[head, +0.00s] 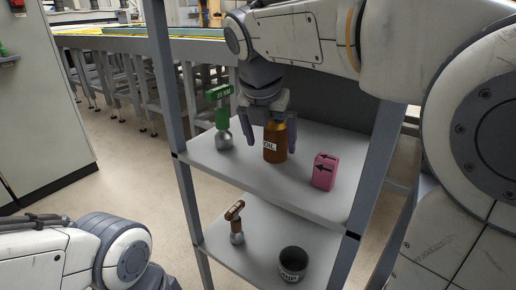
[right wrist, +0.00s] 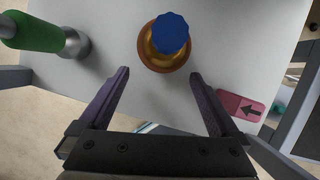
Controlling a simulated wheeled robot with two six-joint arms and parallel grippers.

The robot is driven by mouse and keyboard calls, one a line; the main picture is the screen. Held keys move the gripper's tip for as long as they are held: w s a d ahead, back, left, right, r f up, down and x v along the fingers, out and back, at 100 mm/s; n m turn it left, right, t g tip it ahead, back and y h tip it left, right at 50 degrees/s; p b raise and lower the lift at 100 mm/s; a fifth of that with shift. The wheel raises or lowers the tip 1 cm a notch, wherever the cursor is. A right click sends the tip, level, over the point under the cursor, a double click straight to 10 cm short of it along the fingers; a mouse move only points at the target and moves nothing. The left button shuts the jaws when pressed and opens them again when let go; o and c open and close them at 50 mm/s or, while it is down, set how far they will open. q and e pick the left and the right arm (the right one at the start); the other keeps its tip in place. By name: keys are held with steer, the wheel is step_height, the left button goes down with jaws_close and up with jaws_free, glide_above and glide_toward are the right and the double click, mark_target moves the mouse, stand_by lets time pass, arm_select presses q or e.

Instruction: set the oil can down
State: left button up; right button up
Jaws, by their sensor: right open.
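The oil can (head: 274,142) is an amber-brown bottle with an "OIL" label, standing upright on the upper shelf (head: 234,165). In the right wrist view the oil can (right wrist: 166,44) shows from above with its blue cap, a little beyond the fingertips and between their lines. My right gripper (head: 270,140) is open with its fingers on either side of the can in the head view; in the right wrist view its fingers (right wrist: 160,75) are apart and hold nothing. My left gripper is not in view; only part of my left arm shows at lower left.
The lower shelf holds a brown-handled lifter (head: 236,224) and a dark cup (head: 292,264). Grey rack posts (head: 170,90) flank the shelves.

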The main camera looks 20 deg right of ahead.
mark_target(275, 123)
steer(key=s+a+p, duration=0.1)
steer(key=s+a, duration=0.4)
steer(key=s, duration=0.1)
steer(key=shift+d, duration=0.1)
steer(key=w+d, duration=0.2)
steer(key=w+d+b, duration=0.1)
steer(key=w+d, duration=0.1)
steer(key=w, duration=0.1)
steer(key=w+d+b, duration=0.1)
steer(key=w+d, duration=0.1)
steer(key=w, duration=0.1)
steer(key=shift+d+f, duration=0.15)
steer(key=shift+d, duration=0.1)
steer(key=shift+w+d+f+b, duration=0.55)
steer(key=shift+w+d+b, duration=0.1)
steer(key=shift+w+b, duration=0.15)
steer(key=shift+p+v, duration=0.85)
steer(key=shift+v, duration=0.1)
